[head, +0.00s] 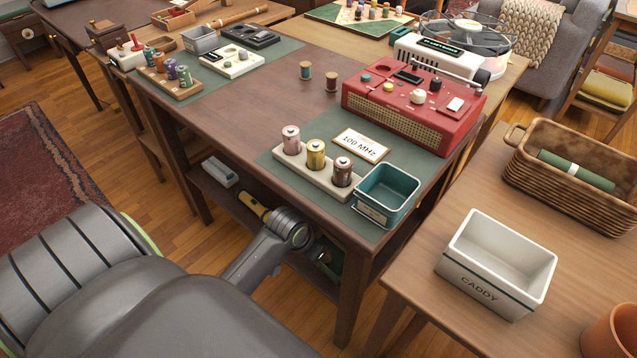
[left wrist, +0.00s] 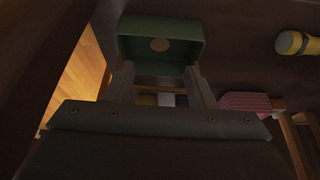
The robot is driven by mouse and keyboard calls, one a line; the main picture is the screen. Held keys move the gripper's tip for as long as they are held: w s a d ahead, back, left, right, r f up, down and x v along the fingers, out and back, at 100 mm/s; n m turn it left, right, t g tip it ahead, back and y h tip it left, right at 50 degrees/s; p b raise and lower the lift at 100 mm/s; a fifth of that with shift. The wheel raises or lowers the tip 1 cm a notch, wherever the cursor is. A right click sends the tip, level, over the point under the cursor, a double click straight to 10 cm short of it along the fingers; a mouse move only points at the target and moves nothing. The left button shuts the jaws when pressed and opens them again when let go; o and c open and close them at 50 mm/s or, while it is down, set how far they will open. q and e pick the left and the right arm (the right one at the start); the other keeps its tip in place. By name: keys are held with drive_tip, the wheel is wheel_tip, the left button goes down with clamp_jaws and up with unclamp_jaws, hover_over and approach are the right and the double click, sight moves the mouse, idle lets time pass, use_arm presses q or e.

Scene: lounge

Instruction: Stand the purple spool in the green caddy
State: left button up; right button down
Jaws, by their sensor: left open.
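A purple spool (head: 171,69) stands among other spools in a wooden rack at the far left of the table. A green open box (left wrist: 160,62), which looks like the green caddy, is ahead of my left gripper in the left wrist view. A round tan patch (left wrist: 160,45) shows inside it; I cannot tell what it is. My left gripper (left wrist: 159,70) is open, its fingertips at either side of the box's near wall; contact is unclear. In the head view my left arm reaches to the table's lower shelf, and its fingers are mostly hidden there. My right gripper is out of view.
A yellow flashlight (head: 253,206) lies on the lower shelf near my left wrist. On the tabletop are a teal bin (head: 397,182), a battery rack (head: 318,180) and a red radio (head: 424,128). The table's centre is mostly clear.

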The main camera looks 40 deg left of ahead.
use_arm(q)
drive_tip(key=s+d+f+n+g, duration=0.1)
drive_tip(key=s+f, duration=0.2)
drive_tip(key=s, duration=0.8)
drive_tip(key=s+d+f+n+g, duration=0.1)
drive_tip(key=s+f, duration=0.3)
drive_tip(key=s, duration=0.7)
drive_tip(key=shift+s+d+f+n+g, duration=0.15)
drive_tip(key=shift+s+d+n+g, duration=0.15)
drive_tip(key=shift+n+g, duration=0.35)
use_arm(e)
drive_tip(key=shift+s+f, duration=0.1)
use_arm(q)
drive_tip(key=shift+y+p, duration=0.3)
drive_tip(key=shift+p, duration=0.2)
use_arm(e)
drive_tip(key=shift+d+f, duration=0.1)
